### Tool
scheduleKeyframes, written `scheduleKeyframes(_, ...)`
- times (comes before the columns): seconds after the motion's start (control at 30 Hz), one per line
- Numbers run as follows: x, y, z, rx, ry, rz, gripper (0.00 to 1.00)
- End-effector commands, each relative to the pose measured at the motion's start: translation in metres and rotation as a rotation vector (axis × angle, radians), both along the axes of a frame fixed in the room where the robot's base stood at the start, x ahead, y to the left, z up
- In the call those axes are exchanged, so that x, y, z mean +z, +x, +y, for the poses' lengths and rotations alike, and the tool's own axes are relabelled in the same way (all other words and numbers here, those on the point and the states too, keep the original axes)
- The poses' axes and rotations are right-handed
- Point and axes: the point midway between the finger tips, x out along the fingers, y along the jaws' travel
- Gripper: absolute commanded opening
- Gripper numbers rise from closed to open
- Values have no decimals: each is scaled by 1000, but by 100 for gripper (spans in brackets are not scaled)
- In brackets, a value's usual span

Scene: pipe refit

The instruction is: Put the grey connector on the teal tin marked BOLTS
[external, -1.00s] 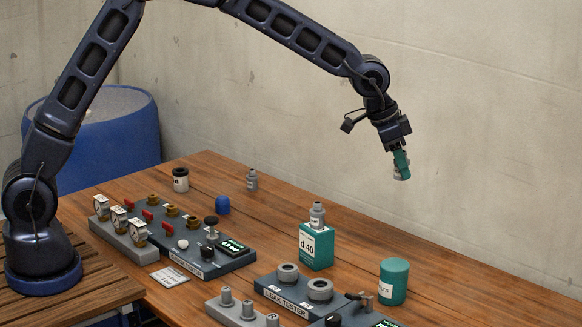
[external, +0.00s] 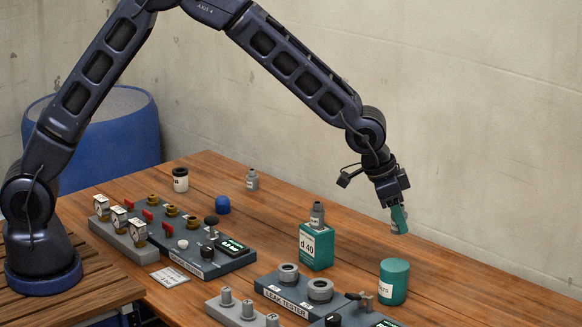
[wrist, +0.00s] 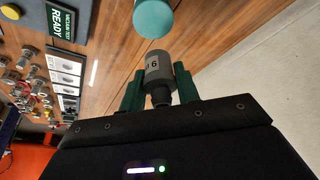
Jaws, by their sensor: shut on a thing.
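My gripper (external: 399,218) is shut on a grey connector (wrist: 158,70), held between teal fingers with its marked wide end outward; the label is only partly legible. In the external view the fingers hide most of it. The teal tin (external: 394,279) is a cylinder on the table at the right, its white label partly turned away. My gripper is above the tin in the picture, apart from it. In the wrist view the tin's teal round top (wrist: 152,17) shows beyond the connector, with a gap between them.
A teal box marked d 40 (external: 316,250) with a grey bottle-shaped piece (external: 317,215) on top stands left of the tin. A leak tester (external: 290,300) is in front. Another grey piece (external: 252,180) stands farther back. The table's right side is clear.

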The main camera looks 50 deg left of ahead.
Motion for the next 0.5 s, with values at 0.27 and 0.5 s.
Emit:
scheduleKeyframes(0.27, -34, 0, -1, -2, 0, -1, 9)
scheduleKeyframes(0.5, -52, 0, 0, -2, 1, 0, 9)
